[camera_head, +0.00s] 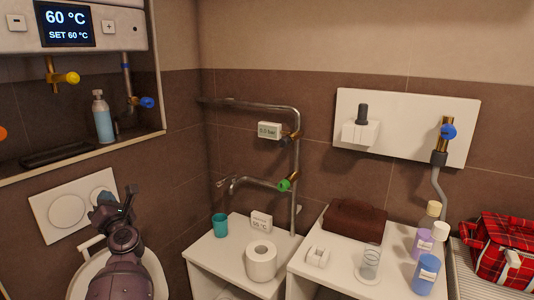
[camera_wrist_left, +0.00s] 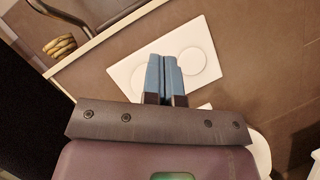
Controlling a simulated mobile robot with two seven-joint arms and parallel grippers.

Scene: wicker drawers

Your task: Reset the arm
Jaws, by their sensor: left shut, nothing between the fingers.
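My left arm comes up from the bottom left in the head view, in front of the toilet (camera_head: 84,281). My left gripper (camera_head: 117,190) is raised near the white flush plate (camera_head: 65,207) on the wall and overlaps its right side in the picture. In the left wrist view the two blue fingers (camera_wrist_left: 163,75) lie together with nothing between them, and the flush plate (camera_wrist_left: 200,47) with two round buttons shows behind them. Whether the fingers touch the plate I cannot tell. My right gripper is not in view.
A white cabinet (camera_head: 205,257) holds a teal cup (camera_head: 219,225) and a paper roll (camera_head: 261,261). A second cabinet has a brown towel (camera_head: 355,218) and bottles (camera_head: 427,274). Pipes (camera_head: 297,160) run along the wall. A heater (camera_head: 100,27) hangs above a niche at upper left.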

